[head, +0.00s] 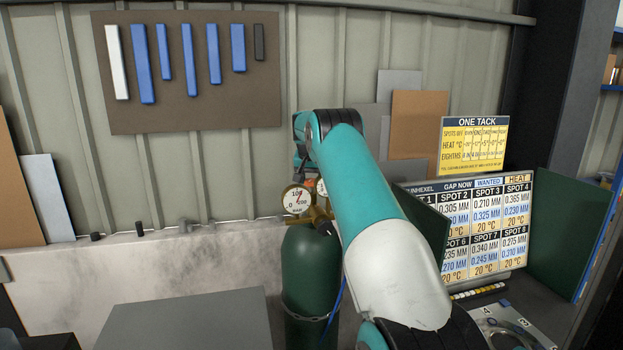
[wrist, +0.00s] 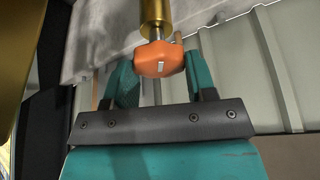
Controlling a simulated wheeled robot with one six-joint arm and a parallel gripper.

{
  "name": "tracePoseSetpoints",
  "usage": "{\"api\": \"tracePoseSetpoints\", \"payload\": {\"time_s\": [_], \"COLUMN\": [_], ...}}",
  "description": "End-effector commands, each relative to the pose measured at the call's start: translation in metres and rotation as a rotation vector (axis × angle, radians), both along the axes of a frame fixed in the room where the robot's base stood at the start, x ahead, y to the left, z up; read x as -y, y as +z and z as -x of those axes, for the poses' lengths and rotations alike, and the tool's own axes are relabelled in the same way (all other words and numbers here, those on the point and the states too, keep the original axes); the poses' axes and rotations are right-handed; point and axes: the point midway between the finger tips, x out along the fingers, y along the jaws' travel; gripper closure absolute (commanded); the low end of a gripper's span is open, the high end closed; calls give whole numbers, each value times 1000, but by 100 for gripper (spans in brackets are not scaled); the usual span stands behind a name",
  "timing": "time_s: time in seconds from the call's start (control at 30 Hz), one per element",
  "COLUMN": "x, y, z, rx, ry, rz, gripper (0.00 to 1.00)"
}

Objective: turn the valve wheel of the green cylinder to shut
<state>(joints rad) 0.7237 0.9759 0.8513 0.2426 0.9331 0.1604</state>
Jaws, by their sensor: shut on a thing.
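The green cylinder (head: 311,278) stands upright at the middle of the head view, with a chain around it. A brass valve and a round pressure gauge (head: 297,200) sit on its top. The orange valve wheel (wrist: 160,60) shows in the wrist view on a brass stem, with a small white mark on its face.
A grey flat surface (head: 190,322) lies left of the cylinder. A low pale wall ledge (head: 160,262) runs behind it. A display board with spot readings (head: 485,225) and dark green screens (head: 570,228) stand at right. A tool board (head: 190,110) hangs on the back wall.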

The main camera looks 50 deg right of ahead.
Motion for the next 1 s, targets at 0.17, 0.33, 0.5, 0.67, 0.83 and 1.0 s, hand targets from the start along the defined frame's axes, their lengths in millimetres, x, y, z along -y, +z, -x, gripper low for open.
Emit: {"api": "tracePoseSetpoints", "payload": {"time_s": [0.17, 0.33, 0.5, 0.67, 0.83, 1.0], "x": [-1, -1, -1, -1, -1, -1], "y": [2, 3, 6, 4, 2, 1], "z": [0, -1, -1, -1, -1, -1], "rx": [-1, -2, -3, -2, 1, 4], "ry": [-25, -101, -228, -358, -425, -470], "rz": [-1, -1, -1, -1, 0, 0], "gripper": [72, 72, 72, 72, 72, 72]}}
